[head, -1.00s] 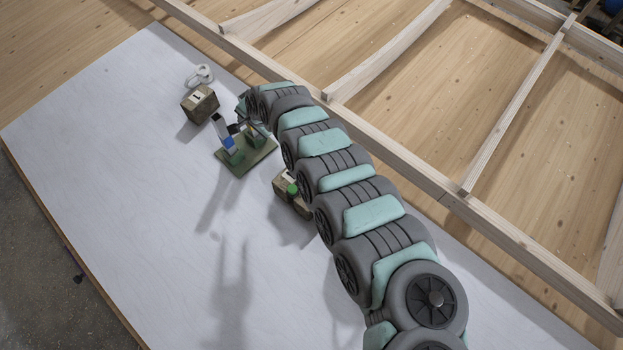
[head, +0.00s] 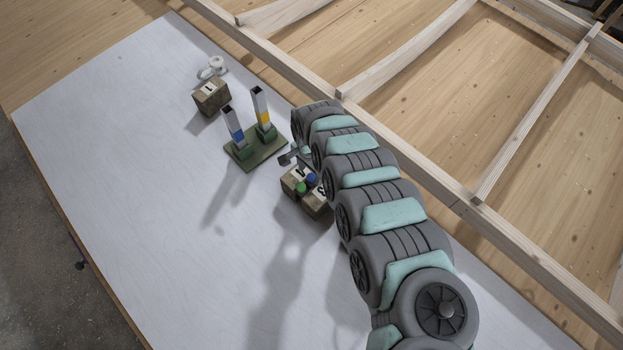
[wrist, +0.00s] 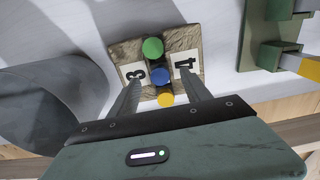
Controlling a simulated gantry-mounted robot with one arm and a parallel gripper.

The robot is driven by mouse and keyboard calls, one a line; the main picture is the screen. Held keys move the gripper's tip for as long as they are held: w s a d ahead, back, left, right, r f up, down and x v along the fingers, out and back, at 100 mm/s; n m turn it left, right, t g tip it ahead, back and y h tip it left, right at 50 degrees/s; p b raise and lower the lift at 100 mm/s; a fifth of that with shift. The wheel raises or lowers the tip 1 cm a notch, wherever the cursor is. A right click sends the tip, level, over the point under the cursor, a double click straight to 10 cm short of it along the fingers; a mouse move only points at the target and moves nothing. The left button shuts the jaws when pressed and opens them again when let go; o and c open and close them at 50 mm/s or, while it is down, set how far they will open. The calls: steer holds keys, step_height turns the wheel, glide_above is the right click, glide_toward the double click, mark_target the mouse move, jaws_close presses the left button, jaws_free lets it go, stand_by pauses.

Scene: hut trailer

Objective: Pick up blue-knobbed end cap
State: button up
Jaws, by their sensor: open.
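The blue-knobbed end cap (wrist: 160,76) stands on a wooden block (wrist: 190,40) between labels that look like 3 and 4. A green knob (wrist: 153,47) and a yellow knob (wrist: 165,99) are in line with it. In the wrist view my gripper (wrist: 160,80) is open, with one finger on each side of the blue knob; I cannot tell whether they touch it. In the head view the blue knob (head: 311,180) and green knob (head: 300,188) show on the blocks (head: 316,203). My gripper (head: 291,156) is just beyond them, partly hidden by my arm.
A green stand (head: 256,155) with two upright square tubes, one blue-banded and one yellow-banded, is close by. A block labelled 1 (head: 211,96) and a white ring-shaped item (head: 212,67) lie farther back. A timber frame (head: 410,160) borders the white board (head: 150,180), whose left side is clear.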

mark_target(311, 177)
steer(key=shift+d+f, duration=0.1)
steer(key=shift+f, duration=1.9)
steer(key=shift+w, duration=0.1)
steer(key=shift+c, duration=0.4)
jaws_close()
